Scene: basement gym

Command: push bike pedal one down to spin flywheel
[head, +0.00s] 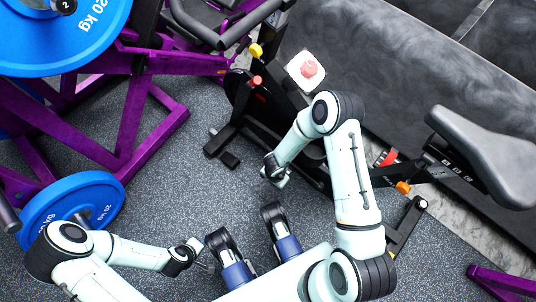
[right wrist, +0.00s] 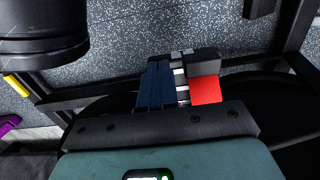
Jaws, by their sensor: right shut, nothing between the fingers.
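The exercise bike (head: 265,92) stands right of centre in the head view, its flywheel end near the middle and its saddle at the right. Pedal one cannot be made out clearly; the crank area is largely hidden behind my right arm. My right gripper (head: 277,181) points down beside the bike's lower frame, shut and empty. In the right wrist view its fingers (right wrist: 180,82) are together, with dark bike frame bars close around them. Whether they touch a pedal cannot be told. My left gripper (head: 204,257) is low over the floor at lower left, apart from the bike, open and empty.
A purple weight rack (head: 125,115) with blue plates (head: 62,207) stands at the left. The bike's black front foot (head: 222,140) rests on the speckled floor. The saddle (head: 487,150) juts out at right. Floor between rack and bike is clear.

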